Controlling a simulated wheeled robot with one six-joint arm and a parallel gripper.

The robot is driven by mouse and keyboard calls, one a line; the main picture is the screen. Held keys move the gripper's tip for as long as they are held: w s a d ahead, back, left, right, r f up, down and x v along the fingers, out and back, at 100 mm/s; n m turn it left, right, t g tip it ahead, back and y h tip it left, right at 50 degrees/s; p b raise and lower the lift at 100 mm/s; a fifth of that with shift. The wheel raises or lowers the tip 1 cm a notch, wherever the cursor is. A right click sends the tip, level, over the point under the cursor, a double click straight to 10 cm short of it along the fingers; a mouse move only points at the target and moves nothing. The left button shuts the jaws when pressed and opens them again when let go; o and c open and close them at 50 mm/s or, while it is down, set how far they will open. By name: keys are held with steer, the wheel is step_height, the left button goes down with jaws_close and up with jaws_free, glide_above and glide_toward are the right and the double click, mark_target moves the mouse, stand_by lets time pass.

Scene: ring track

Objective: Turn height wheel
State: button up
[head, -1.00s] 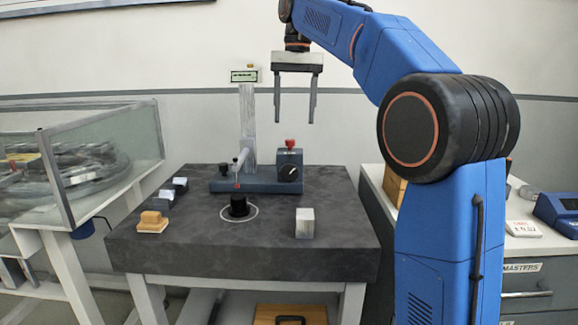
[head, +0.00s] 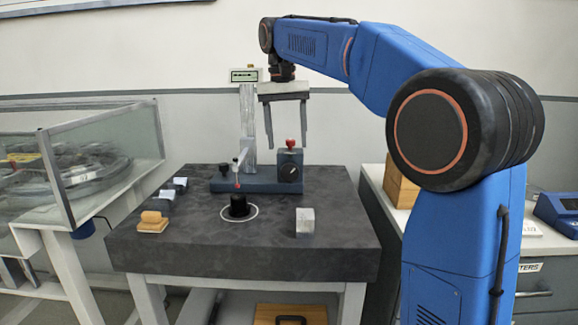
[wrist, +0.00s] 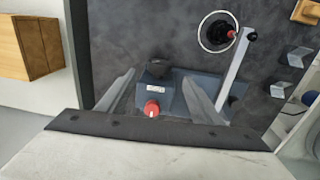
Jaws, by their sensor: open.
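The gauge stand's blue-grey base (head: 232,186) carries a box (head: 290,158) at its right end. A dark round wheel (head: 289,173) with a white mark is on the box's front face, and a red knob (head: 290,143) sits on top. In the wrist view, the red knob (wrist: 152,109) and the dark wheel (wrist: 158,68) lie between the finger lines. My gripper (head: 287,147) is open and empty, pointing down above the box; contact cannot be told. I cannot tell for certain which knob is the height wheel.
A black cylinder (head: 239,206) stands in a white ring under the probe arm. A metal cube (head: 305,221) is at right and a tan block (head: 152,219) at left on the dark slab (head: 200,250). The stand's column (head: 248,130) rises close left of my gripper.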

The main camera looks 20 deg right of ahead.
mark_target(296, 166)
steer(key=f, duration=0.8)
steer(key=shift+s+d+f, duration=0.1)
steer(key=shift+d, duration=0.2)
steer(key=c, duration=1.1)
steer(key=y, duration=0.1)
steer(key=d+t+y, duration=0.1)
steer(key=y, duration=0.1)
steer(key=shift+s, duration=0.15)
steer(key=shift+s+d+f+t+y, duration=0.15)
steer(key=shift+t+y, duration=0.2)
steer(key=shift+y, duration=0.8)
steer(key=shift+w+d+f+t+y, duration=0.1)
steer(key=shift+t+y, duration=0.25)
steer(key=shift+y, duration=0.8)
steer(key=o, duration=1.1)
